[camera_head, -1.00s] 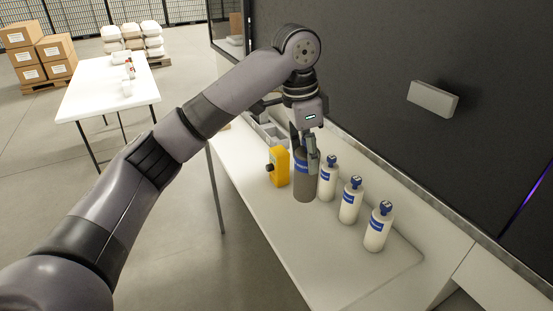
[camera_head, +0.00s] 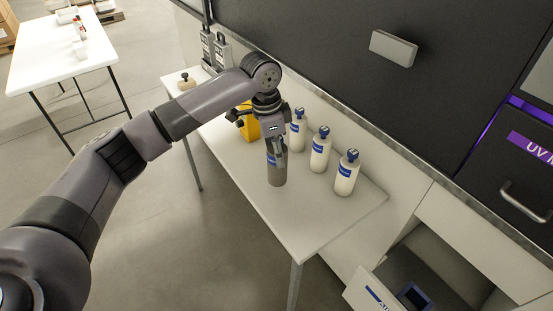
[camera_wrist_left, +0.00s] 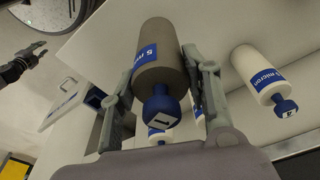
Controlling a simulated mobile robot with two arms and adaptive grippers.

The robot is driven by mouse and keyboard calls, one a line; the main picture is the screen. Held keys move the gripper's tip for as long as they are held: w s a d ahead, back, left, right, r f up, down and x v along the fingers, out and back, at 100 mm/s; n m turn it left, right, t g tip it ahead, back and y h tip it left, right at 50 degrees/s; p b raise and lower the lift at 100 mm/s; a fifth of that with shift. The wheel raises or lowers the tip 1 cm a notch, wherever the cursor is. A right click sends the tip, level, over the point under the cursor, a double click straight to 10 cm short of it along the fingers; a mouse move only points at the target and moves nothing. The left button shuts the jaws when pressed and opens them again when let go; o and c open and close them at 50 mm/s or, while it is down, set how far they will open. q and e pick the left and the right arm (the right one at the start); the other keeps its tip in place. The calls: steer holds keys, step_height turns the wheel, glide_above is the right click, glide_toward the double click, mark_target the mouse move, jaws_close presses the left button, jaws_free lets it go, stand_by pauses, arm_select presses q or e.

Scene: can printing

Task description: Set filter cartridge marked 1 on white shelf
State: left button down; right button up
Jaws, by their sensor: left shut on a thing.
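A grey-brown filter cartridge (camera_head: 276,170) with a blue label stands upright in my left gripper (camera_head: 274,146), over the white table. In the left wrist view the cartridge (camera_wrist_left: 160,60) shows a blue cap marked 1, with a finger of my left gripper (camera_wrist_left: 164,72) on each side. I cannot tell whether its base touches the table. The long white table (camera_head: 245,185) runs along the dark machine wall; no other surface is clearly a white shelf. A dark jaw-like part, seemingly my right gripper (camera_wrist_left: 26,60), shows at the left edge of the wrist view.
White cartridges with blue caps (camera_head: 320,153) stand in a row behind the held one. A yellow device (camera_head: 249,126) is partly hidden behind my left arm. The table's front right is clear. An open drawer (camera_head: 375,290) lies lower right; another white table (camera_head: 60,55) stands far left.

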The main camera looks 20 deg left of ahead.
arm_select(q)
steer(key=shift+f+p, duration=0.35)
steer(key=shift+f, duration=1.85)
arm_select(e)
steer(key=shift+s+d+r, duration=0.15)
steer(key=shift+d+r, duration=0.2)
steer(key=shift+d, duration=0.15)
arm_select(q)
steer(key=c, duration=0.9)
jaws_free()
steer(key=shift+f, duration=0.15)
steer(key=shift+o, duration=0.2)
arm_select(e)
steer(key=shift+a, duration=0.15)
arm_select(q)
steer(key=shift+r, duration=0.2)
steer(key=r, duration=0.3)
steer(key=a+r+b, duration=0.1)
steer(key=r, duration=0.6)
steer(key=shift+s+a+r+b, duration=0.15)
steer(key=shift+s+r+b, duration=0.05)
steer(key=shift+s+b, duration=0.15)
steer(key=shift+s+a+r, duration=0.1)
steer(key=shift+r, duration=0.6)
arm_select(e)
steer(key=shift+f, duration=0.85)
